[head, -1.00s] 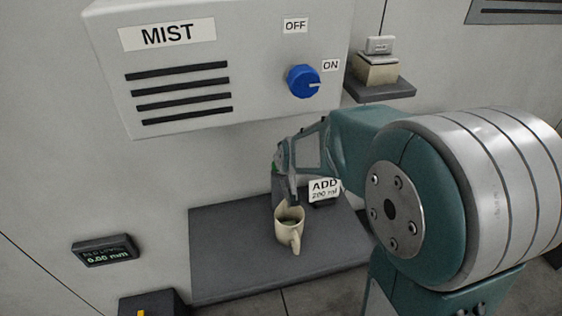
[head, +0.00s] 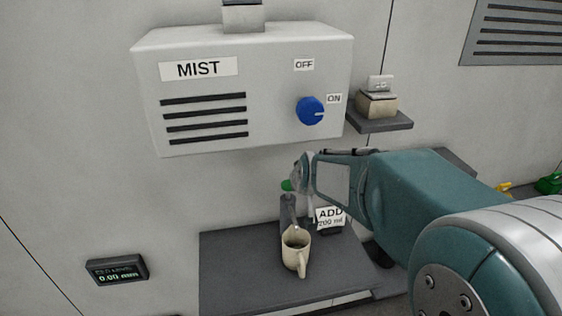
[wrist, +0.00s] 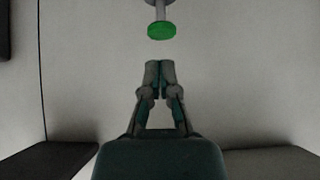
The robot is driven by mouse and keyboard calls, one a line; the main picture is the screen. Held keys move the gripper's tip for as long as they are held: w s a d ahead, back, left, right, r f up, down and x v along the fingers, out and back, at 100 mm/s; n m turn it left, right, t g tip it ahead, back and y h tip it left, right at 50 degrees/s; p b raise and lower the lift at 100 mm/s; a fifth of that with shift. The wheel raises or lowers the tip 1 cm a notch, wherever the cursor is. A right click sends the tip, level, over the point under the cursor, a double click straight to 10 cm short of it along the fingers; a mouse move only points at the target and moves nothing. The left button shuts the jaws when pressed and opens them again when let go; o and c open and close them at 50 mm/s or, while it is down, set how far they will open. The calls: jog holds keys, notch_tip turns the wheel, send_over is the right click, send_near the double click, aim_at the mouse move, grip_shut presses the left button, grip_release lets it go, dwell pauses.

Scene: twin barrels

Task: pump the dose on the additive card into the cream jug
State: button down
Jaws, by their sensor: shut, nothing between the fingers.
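A green pump button (head: 287,186) shows just left of my gripper (head: 301,177) in the head view, above a grey part that reaches down toward the jug. In the wrist view the green button (wrist: 161,31) on its grey stem lies beyond my shut, empty fingertips (wrist: 159,66), with a visible gap. My gripper hides part of the pump in the head view.
The MIST box (head: 205,115) hangs above, its blue knob (head: 310,111) pointing toward ON. A display (head: 117,270) at lower left reads 0.00 mm. A small wall ledge (head: 380,120) holds a beige block. The shelf left of the jug is clear.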

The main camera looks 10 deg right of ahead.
jog(key=s+a+r+g, duration=0.1)
jog(key=s+r+g, duration=0.1)
jog(key=s, duration=2.5)
jog(key=shift+s+a+r+g, duration=0.2)
jog(key=shift+r+g, duration=0.1)
jog(key=shift+g, duration=0.4)
jog(key=shift+w, duration=0.2)
jog(key=t, duration=0.3)
send_near(287, 181)
jog(key=v, duration=0.3)
jog(key=shift+s+f, duration=0.1)
jog(key=shift+s, duration=0.15)
jog(key=x, duration=1)
jog(key=shift+w, duration=0.1)
